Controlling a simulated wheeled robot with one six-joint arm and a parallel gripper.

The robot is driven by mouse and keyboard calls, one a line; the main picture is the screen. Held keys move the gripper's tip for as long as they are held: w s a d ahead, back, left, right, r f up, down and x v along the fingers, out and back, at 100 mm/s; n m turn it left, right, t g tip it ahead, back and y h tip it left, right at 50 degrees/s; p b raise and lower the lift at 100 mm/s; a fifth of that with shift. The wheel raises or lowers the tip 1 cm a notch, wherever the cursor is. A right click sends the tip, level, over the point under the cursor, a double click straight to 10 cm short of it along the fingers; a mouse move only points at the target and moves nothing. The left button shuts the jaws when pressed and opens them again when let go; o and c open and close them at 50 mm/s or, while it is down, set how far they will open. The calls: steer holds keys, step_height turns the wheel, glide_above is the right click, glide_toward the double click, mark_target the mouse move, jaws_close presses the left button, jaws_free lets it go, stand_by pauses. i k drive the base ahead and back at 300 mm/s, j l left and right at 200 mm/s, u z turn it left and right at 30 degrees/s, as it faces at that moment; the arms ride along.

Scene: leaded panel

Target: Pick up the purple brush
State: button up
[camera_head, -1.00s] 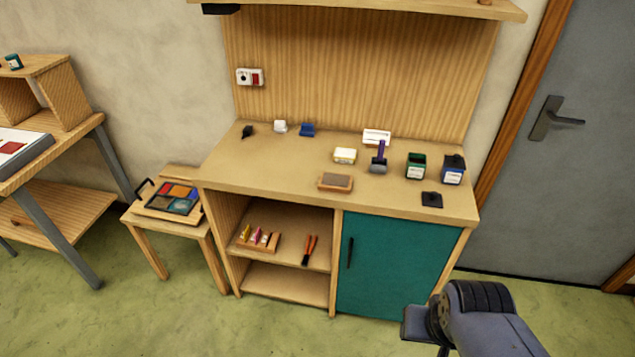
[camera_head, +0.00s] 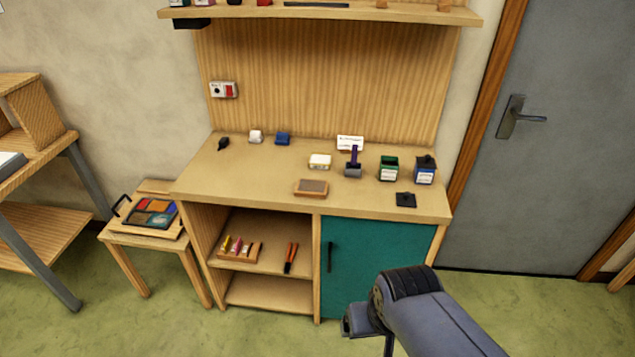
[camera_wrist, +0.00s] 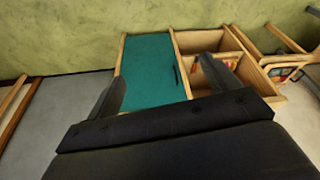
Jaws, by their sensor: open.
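The purple brush (camera_head: 354,155) stands on the bench top, right of the middle, with its purple handle up and a grey block-like base below. It is not visible in the wrist view. My gripper's two dark fingers (camera_wrist: 163,82) are spread apart with nothing between them in the wrist view. They are in front of the cabinet's teal door and open shelves, apart from the brush. In the head view my arm is at the lower right, in front of the cabinet, and the fingers are not clearly seen.
A white labelled item (camera_head: 350,142) is just behind the brush. A yellow-white block (camera_head: 320,161), a green jar (camera_head: 389,169), a blue jar (camera_head: 424,171), a black square (camera_head: 406,200) and a brown-topped block (camera_head: 311,188) surround it. A shelf (camera_head: 320,12) overhangs the back.

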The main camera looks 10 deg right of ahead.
mark_target(353, 164)
steer(key=i+z, duration=0.35)
steer(key=i, duration=0.15)
steer(key=i+j+z, duration=0.3)
steer(key=i, duration=0.15)
steer(key=i+j+z, duration=0.35)
steer(key=i, duration=0.15)
steer(key=l, duration=0.1)
